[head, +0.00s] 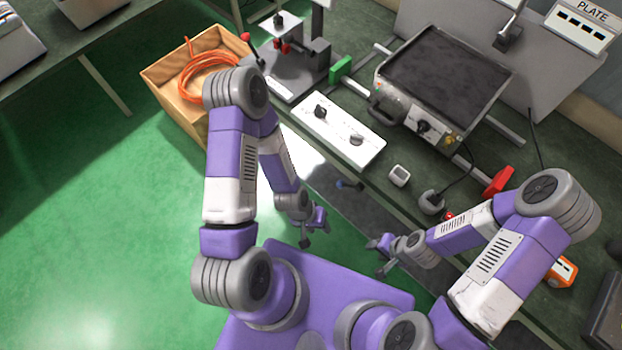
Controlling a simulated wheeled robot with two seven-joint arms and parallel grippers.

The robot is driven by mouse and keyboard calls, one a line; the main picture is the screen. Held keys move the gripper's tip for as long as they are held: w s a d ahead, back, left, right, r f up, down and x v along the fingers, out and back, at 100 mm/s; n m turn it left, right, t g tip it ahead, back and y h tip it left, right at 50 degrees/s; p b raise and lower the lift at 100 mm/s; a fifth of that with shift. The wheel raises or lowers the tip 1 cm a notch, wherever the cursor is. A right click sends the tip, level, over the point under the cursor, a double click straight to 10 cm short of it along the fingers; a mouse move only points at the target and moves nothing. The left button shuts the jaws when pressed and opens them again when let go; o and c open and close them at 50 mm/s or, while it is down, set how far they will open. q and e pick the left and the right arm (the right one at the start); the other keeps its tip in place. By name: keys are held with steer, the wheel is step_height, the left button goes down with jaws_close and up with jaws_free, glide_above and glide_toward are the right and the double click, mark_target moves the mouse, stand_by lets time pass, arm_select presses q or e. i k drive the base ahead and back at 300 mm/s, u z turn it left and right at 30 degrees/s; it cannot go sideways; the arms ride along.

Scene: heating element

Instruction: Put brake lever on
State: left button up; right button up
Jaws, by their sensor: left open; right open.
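No part is labelled as the brake lever, so I cannot tell for certain which one it is. A lever with a red ball knob (246,37) sticks up at the left side of a grey bench fixture (300,72). My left gripper (314,228) is open and empty, low in front of the bench, well apart from the lever. My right gripper (380,256) is open and empty to its right, close to the bench's front edge.
A dark-topped heating plate unit (445,75) sits between a green block (340,69) and a red block (497,180). An orange device (562,271) is at right. Green floor at left is clear.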

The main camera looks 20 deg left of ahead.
mark_target(347, 185)
steer(key=u, duration=0.4)
steer(key=k, duration=0.85)
steer(key=z, duration=0.95)
steer(key=i, duration=0.5)
